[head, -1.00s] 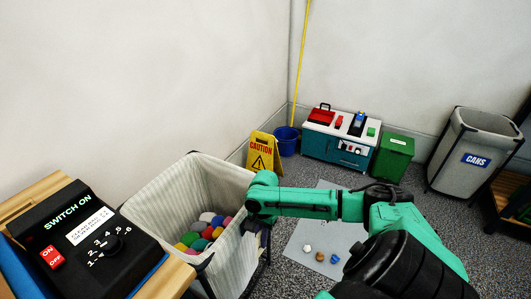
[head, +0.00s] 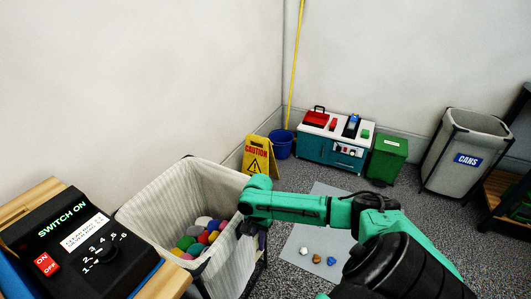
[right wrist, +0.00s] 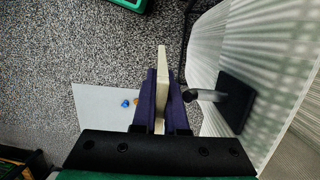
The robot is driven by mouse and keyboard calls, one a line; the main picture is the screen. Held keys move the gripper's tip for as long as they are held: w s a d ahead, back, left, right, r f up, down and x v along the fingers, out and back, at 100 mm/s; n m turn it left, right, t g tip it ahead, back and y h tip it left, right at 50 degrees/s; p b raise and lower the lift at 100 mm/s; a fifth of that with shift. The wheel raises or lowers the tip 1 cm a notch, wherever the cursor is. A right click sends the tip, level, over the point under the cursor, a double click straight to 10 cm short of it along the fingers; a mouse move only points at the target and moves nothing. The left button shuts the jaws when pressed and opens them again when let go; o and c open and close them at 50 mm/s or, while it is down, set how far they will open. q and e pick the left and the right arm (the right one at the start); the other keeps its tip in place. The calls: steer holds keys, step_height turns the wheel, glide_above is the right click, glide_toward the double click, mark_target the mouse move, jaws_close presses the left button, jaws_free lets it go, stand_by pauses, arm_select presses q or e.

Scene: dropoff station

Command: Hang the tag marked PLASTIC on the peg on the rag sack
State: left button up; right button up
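The rag sack (head: 170,211) is a pale striped cloth bin on a dark frame, holding several coloured rags. My right gripper (head: 252,230) is beside the sack's right side in the head view. In the right wrist view its purple fingers (right wrist: 160,100) are shut on a thin cream tag (right wrist: 163,68), seen edge-on, so its marking cannot be read. The peg (right wrist: 206,95) is a grey rod on a dark plate (right wrist: 234,97) on the sack's side. Its tip is close beside the right finger; I cannot tell whether they touch. My left gripper is out of view.
A black switch box (head: 80,237) stands on a wooden table at the left. A grey mat (head: 302,240) with small items lies on the floor right of the sack. A caution sign (head: 257,157), blue bucket (head: 281,146), green bin (head: 387,158) and CANS bin (head: 466,160) stand further back.

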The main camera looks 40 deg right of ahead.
steer(key=shift+o, duration=1)
steer(key=w, duration=0.1)
steer(key=w+a+t, duration=0.1)
steer(key=shift+w+a+r+y, duration=0.25)
steer(key=shift+w+y, duration=0.05)
steer(key=shift+w, duration=0.1)
steer(key=shift+w+r, duration=0.15)
steer(key=shift+r, duration=0.15)
steer(key=v, duration=0.1)
steer(key=p+v, duration=0.1)
steer(key=v, duration=0.1)
steer(key=shift+w+r, duration=0.25)
step_height(320, 180, up, 10)
steer(key=s+d+g+p, duration=0.1)
steer(key=d+p, duration=0.1)
steer(key=d, duration=0.1)
steer(key=shift+s+f, duration=0.15)
steer(key=shift+s, duration=0.2)
